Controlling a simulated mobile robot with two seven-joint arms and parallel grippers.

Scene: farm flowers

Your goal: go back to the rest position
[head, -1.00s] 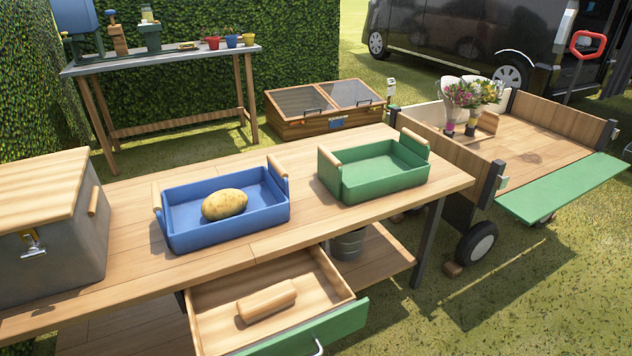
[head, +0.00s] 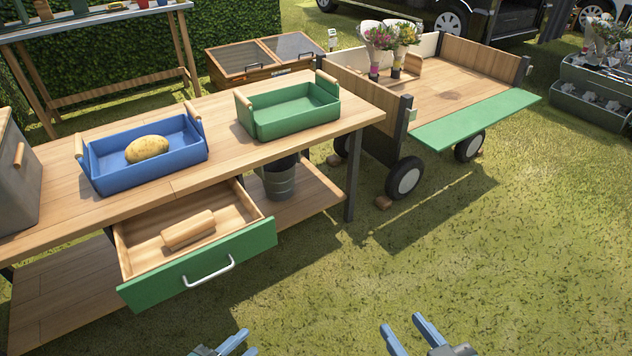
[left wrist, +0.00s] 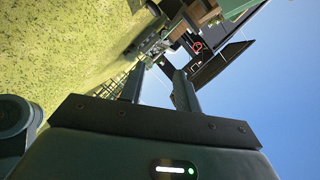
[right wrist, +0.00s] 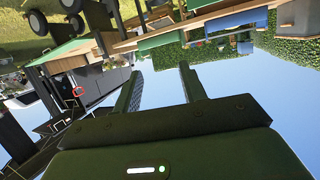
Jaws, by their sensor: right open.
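My left gripper (head: 240,346) is at the bottom edge of the head view, over the grass, partly cut off. In the left wrist view (left wrist: 158,85) its two fingers stand apart with nothing between them. My right gripper (head: 408,330) is further right at the same edge, open and empty. Its spread fingers also show in the right wrist view (right wrist: 160,85). Both grippers are clear of the wooden workbench (head: 215,105) and touch nothing.
On the bench are a blue tray (head: 150,182) holding a potato (head: 147,149), a green tray (head: 290,122) and a grey box (head: 15,190). The open drawer (head: 200,270) holds a wooden piece (head: 188,230). A cart (head: 440,85) with flowers (head: 381,38) stands beyond. Grass ahead is free.

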